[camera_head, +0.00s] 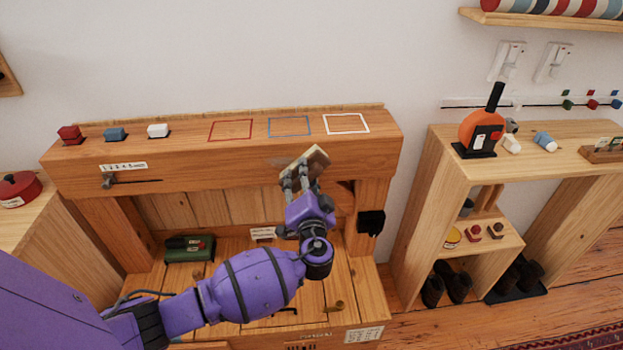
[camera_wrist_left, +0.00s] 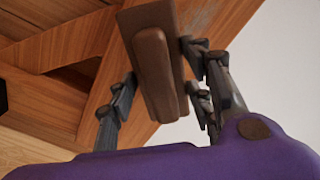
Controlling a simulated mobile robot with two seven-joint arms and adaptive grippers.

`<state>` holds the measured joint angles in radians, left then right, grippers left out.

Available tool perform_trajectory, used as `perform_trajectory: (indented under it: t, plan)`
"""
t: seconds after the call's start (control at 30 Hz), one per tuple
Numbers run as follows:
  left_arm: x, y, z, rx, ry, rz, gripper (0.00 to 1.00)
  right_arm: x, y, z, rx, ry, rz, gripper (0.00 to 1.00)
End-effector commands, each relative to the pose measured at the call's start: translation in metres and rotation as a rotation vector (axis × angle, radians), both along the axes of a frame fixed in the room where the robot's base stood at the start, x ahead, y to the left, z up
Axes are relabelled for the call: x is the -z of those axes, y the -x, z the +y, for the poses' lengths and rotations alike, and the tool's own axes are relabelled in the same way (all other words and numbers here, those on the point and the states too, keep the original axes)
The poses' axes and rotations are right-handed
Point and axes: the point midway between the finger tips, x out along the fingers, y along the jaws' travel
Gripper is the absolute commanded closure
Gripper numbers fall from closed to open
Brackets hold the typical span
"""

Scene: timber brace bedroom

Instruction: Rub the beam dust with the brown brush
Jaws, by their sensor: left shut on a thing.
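The brown brush (camera_head: 315,162) is in my left gripper (camera_head: 302,183), held up against or very near the front face of the timber beam (camera_head: 220,160), right of its middle. In the left wrist view the brush (camera_wrist_left: 155,70) shows its brown handle, with the fingers of the gripper (camera_wrist_left: 160,95) on both sides of it. A faint grey dusty patch (camera_head: 276,162) shows on the beam just left of the brush. It also shows in the wrist view as a pale smear (camera_wrist_left: 200,14) beside the brush. Whether the brush touches the beam is hidden. My right gripper is not in view.
A black box (camera_head: 371,222) hangs right of the gripper. A green case (camera_head: 189,248) lies below. Shelves (camera_head: 440,190) stand at right.

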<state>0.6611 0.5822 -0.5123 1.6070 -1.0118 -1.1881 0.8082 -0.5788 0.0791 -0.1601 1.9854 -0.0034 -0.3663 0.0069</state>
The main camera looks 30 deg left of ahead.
Motion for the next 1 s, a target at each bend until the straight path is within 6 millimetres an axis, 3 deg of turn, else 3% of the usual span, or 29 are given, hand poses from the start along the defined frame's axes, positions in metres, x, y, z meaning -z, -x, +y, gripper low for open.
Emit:
perform_trajectory:
  t: [1.0]
  plan:
    - [0.0,0.036,0.057,-0.001,-0.001,0.0,0.74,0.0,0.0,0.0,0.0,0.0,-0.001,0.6]
